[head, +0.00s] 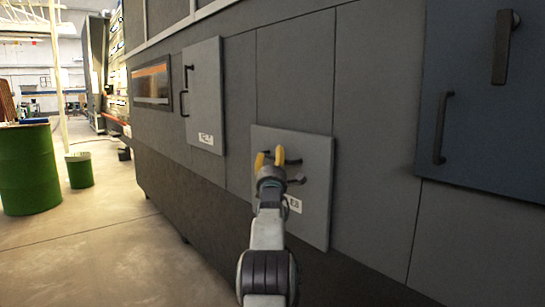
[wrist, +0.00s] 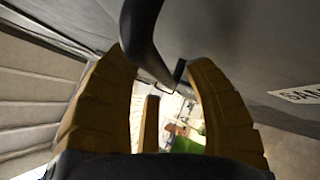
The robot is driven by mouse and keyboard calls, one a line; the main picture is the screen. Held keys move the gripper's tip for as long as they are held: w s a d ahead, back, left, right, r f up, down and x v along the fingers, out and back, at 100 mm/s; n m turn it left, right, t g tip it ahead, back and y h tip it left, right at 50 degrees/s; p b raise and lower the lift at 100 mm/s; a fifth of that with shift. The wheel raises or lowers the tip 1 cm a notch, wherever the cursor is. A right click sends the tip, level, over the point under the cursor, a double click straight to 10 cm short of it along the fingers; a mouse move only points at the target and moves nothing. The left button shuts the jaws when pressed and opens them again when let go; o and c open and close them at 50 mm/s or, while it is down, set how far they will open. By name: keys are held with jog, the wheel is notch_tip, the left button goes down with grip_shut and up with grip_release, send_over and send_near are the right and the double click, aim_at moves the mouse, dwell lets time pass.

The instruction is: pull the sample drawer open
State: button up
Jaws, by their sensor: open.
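The sample drawer (head: 315,215) is a grey square panel standing slightly proud of the dark machine wall, with a white label (head: 292,204) low on its front. Its dark handle (head: 298,181) shows only at its right end in the head view; my arm hides the rest. My gripper (head: 269,156) has yellow fingers and is in front of the upper part of the drawer. In the wrist view the fingers are apart (wrist: 158,62), and the dark curved handle (wrist: 140,35) reaches down from the top into the space between their tips. I cannot tell whether they touch it.
Another grey panel (head: 203,95) with a handle is up to the left. A blue-grey door (head: 480,120) with dark handles is at the right. Green drums (head: 28,170) stand far left. The concrete floor (head: 110,240) left of the machine is clear.

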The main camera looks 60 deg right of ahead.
jog(key=shift+w+d+r, duration=0.15)
jog(key=shift+d, duration=0.15)
jog(key=shift+o, duration=0.2)
grip_shut()
dwell(0.4)
jog(key=shift+r, duration=0.1)
